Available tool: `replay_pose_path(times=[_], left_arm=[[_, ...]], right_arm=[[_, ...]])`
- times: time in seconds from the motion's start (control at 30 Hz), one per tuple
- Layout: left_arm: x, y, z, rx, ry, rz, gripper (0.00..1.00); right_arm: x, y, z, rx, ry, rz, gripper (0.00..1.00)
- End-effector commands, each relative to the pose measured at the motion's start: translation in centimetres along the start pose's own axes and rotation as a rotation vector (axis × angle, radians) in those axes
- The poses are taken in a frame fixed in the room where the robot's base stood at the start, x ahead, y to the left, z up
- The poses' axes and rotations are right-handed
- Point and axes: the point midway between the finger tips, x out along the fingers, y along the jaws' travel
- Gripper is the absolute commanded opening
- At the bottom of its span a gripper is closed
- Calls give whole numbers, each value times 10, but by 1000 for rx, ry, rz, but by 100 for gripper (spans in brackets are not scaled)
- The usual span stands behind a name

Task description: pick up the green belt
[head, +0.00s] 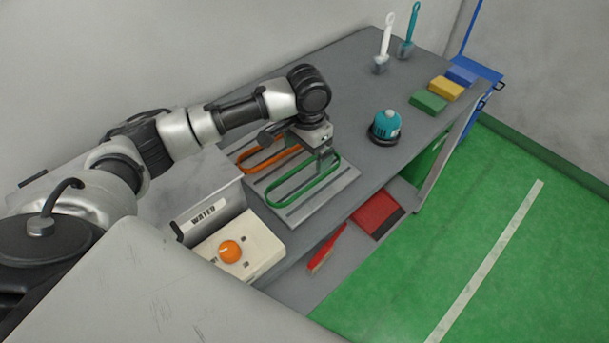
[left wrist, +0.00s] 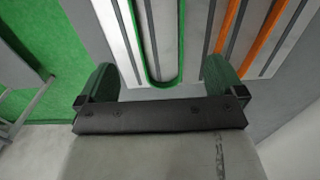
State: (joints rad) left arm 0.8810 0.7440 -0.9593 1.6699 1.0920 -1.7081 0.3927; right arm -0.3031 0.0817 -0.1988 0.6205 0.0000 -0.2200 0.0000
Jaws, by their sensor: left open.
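The green belt (head: 310,189) is a long loop lying on a grey slotted tray (head: 346,180) on the bench. My left gripper (head: 322,157) is above the far right part of the loop, pointing down. In the left wrist view, the left gripper (left wrist: 159,76) is open and empty, with one green-looking finger on each side of the rounded end of the green belt (left wrist: 163,84). I cannot tell how far above the belt the fingertips are. My right gripper is not in view.
An orange belt (head: 268,164) lies beside the green one on the tray. A white box with an orange knob (head: 230,251) stands in front left. A teal-topped device (head: 385,126), coloured blocks (head: 446,89) and brushes (head: 384,50) stand farther along the bench.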

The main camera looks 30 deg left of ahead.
Motion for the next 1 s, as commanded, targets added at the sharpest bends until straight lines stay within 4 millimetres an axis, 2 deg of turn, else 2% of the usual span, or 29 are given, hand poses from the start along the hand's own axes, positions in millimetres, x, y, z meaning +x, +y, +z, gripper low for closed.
replay_pose_path(times=[0.1,0.27,0.53,0.83,1.0], left_arm=[[13,0,0,0,0,0,98],[24,0,2,1,-2,0,98],[63,0,6,1,-2,0,98],[69,0,5,2,1,-1,98],[68,0,5,2,1,-1,73]], right_arm=[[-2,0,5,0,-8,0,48],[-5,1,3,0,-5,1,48],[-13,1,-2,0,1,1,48],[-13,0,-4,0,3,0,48],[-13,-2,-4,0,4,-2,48]])
